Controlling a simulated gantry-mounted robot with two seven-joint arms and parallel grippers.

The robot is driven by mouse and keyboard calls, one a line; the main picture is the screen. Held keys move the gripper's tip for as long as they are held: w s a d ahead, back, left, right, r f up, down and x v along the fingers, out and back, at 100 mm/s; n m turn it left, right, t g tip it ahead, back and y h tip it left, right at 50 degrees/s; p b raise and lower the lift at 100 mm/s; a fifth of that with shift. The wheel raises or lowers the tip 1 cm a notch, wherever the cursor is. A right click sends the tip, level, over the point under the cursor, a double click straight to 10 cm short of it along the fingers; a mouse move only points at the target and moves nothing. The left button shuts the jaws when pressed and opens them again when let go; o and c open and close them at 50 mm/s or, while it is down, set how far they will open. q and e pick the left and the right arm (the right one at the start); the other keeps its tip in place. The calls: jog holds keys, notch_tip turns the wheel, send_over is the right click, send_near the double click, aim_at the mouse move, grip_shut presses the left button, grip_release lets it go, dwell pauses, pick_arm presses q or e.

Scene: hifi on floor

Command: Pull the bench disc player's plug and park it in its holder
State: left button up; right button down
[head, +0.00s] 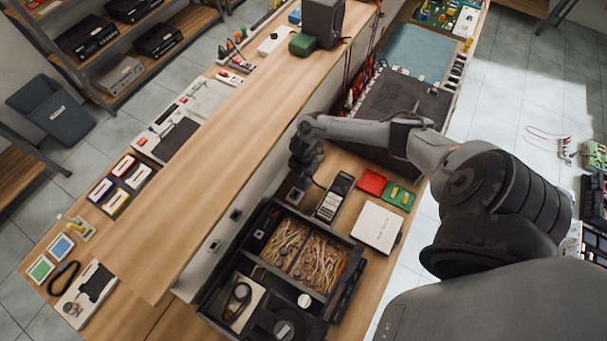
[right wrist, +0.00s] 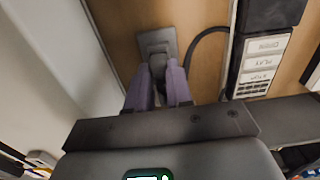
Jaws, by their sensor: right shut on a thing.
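The bench disc player (head: 334,198) is a slim dark unit with a pale label panel on the wooden bench; its dark end and labelled buttons (right wrist: 264,62) also show in the right wrist view. My right gripper (right wrist: 160,78) is shut on a dark plug (right wrist: 157,64) that stands at a square grey plate (right wrist: 155,40). I cannot tell whether the plug is fully seated in that plate, or whether the plate is socket or holder. A dark cable (right wrist: 196,48) curves from beside the plate toward the player. In the head view my right gripper (head: 302,172) is left of the player. My left gripper is out of view.
A black tray (head: 342,288) of wires and tools stands close in front. A red tray (head: 371,182), a green board (head: 398,195) and a white box (head: 377,226) lie right of the player. The raised shelf (head: 215,150) runs along the left, with wall outlets (head: 235,214) beneath.

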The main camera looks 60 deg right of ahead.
jog(key=shift+f, duration=0.15)
dwell(0.5)
jog(key=c, duration=0.9)
grip_release()
jog(key=shift+c, duration=0.2)
notch_tip(320, 180, up, 16)
jog(key=p, duration=0.5)
jog(key=shift+p, duration=0.4)
jog(key=shift+f, duration=0.1)
